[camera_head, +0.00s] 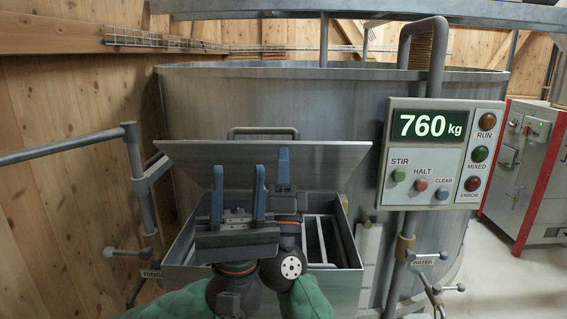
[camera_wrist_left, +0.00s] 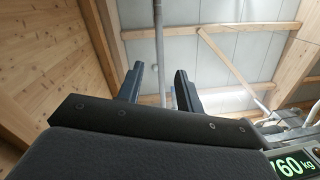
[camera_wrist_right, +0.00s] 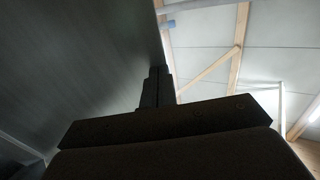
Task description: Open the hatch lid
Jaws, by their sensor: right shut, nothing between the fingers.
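The hatch lid (camera_head: 190,160) is a grey metal plate with a bar handle (camera_head: 262,131) showing at its upper edge. It stands raised and tilted above the open hatch box (camera_head: 347,285), whose inner bars are visible. My right gripper (camera_head: 283,152) is shut and empty, its fingers pointing up in front of the lid. In the right wrist view its fingertips (camera_wrist_right: 156,75) are close to a grey surface that looks like the lid; contact cannot be told. My left gripper (camera_head: 238,185) is open and empty, nearer me, with blue fingers upward; its fingers (camera_wrist_left: 158,80) are apart in the left wrist view.
The mixer drum (camera_head: 300,90) rises behind the lid. The control panel (camera_head: 437,152) reads 760 kg and hangs to the right. A grey pipe rail (camera_head: 70,145) runs at the left, and a water valve (camera_head: 428,258) is at the lower right.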

